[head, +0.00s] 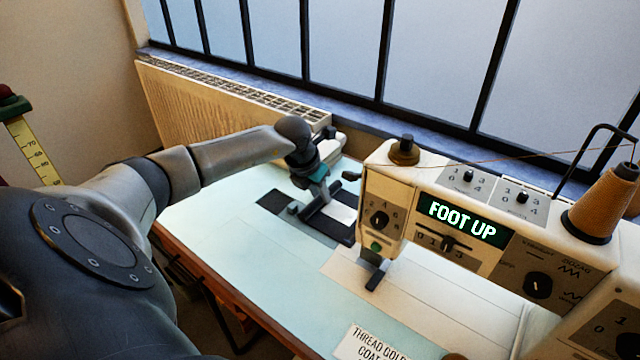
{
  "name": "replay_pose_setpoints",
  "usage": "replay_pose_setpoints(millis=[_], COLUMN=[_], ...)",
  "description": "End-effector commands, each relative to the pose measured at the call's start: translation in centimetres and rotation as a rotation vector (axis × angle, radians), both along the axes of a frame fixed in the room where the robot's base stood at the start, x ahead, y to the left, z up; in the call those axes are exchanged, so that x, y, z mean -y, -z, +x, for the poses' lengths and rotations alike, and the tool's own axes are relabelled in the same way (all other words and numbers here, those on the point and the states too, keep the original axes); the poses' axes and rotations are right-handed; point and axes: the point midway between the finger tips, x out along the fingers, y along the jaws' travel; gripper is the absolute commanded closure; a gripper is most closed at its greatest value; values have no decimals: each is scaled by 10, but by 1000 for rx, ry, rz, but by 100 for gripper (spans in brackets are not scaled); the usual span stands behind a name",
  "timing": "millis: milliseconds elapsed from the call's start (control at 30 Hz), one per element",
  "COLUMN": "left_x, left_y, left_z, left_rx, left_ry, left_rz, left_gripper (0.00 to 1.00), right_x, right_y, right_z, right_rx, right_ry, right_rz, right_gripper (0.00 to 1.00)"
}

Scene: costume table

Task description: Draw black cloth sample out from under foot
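The black cloth sample (273,202) lies flat on the pale blue table, left of the sewing machine's head. A white patch (341,213) shows within its dark outline. Its right end is partly hidden behind the machine head. The presser foot (376,274) hangs under the head above the white machine bed; the visible cloth is to its left and behind it. My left gripper (314,211) is low over the middle of the cloth, fingers down at it. Whether they are apart or pinching cloth is unclear. My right gripper does not show.
The sewing machine (455,210) has a lit panel reading "FOOT UP" (462,220). A thread cone (601,205) stands on its right. A label card (370,343) lies at the front. A radiator (210,110) and window are behind. The table left of the machine is mostly clear.

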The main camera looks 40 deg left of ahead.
Motion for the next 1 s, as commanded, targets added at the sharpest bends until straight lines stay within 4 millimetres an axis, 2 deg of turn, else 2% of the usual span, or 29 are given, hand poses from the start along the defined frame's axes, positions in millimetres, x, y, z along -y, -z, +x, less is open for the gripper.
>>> replay_pose_setpoints(millis=[33, 267, 600, 767, 1000], left_x=[0, 0, 0, 0, 2], left_y=[0, 0, -4, -24, -73], left_z=[0, 0, -1, -9, -29], left_rx=[0, 0, 1, 1, 0], left_ry=[0, 0, 1, 1, 3], left_rz=[0, 0, 1, 5, 7], left_gripper=[63, 37, 37, 37, 37], right_x=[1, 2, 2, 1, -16], right_y=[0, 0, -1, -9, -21], right_z=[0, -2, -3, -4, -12], right_rx=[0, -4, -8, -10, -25], right_ry=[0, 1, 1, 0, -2], right_rz=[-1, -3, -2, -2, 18], right_gripper=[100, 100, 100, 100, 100])
